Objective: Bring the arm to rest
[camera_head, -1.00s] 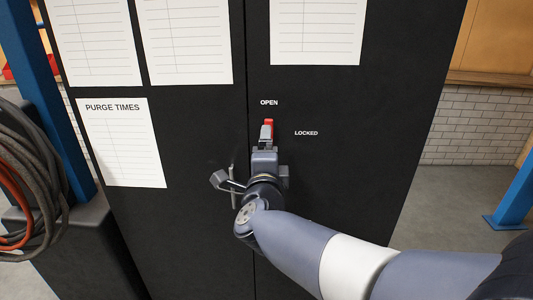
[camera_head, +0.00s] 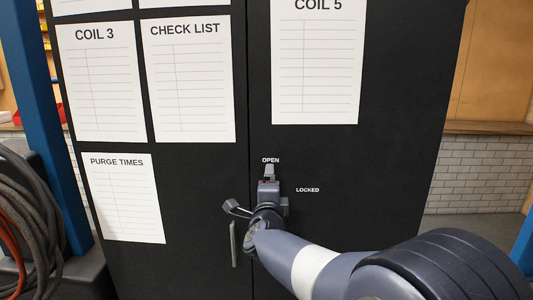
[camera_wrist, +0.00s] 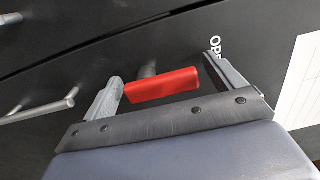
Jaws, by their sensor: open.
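A red handle (camera_wrist: 162,86) on the black cabinet lies between the two fingers of my gripper (camera_wrist: 163,70) in the wrist view. The fingers are apart, with a gap between the handle and the right finger; I cannot tell whether the left finger touches it. In the head view my gripper (camera_head: 269,171) is just below the OPEN label (camera_head: 270,160) and hides most of the red handle. The LOCKED label (camera_head: 307,190) is to its right.
A bent metal door handle (camera_head: 234,243) sits just left of my gripper and also shows in the wrist view (camera_wrist: 40,110). Paper sheets, including PURGE TIMES (camera_head: 125,198), are on the cabinet. A blue post (camera_head: 45,110) and coiled hoses (camera_head: 40,230) stand at the left.

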